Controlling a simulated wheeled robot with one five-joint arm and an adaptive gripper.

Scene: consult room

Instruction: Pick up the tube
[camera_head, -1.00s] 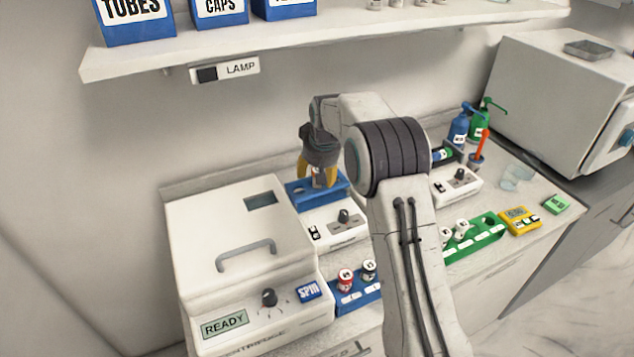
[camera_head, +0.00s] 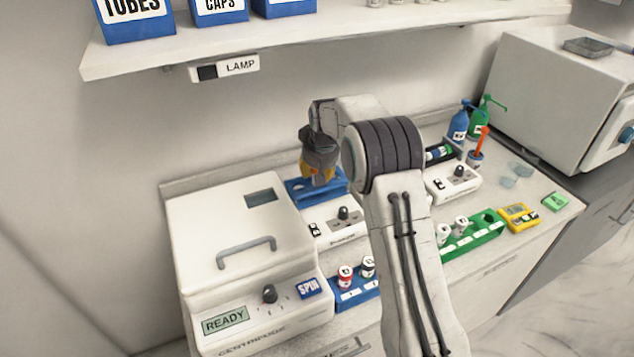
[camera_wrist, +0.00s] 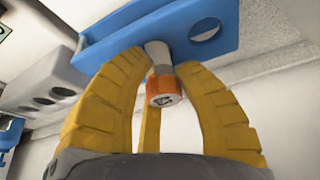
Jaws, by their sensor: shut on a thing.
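The tube (camera_wrist: 158,54), pale-bodied with an orange cap (camera_wrist: 163,90), is between my gripper's yellow fingers in the wrist view. My gripper (camera_head: 318,179) is shut on it, over the blue rack (camera_head: 301,192) on a white machine in the head view. The rack also shows in the wrist view (camera_wrist: 160,25), with an empty round hole right of the tube. The tube's lower end is against or in front of the rack, and I cannot tell if it is clear of its hole. In the head view the fingers hide most of the tube.
The centrifuge (camera_head: 230,230) stands close left of my gripper. A shelf (camera_head: 330,40) with blue boxes hangs above. A small blue rack (camera_head: 352,296) and a green rack (camera_head: 470,240) hold vials in front. Blue and green bottles (camera_head: 458,125) stand to the right.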

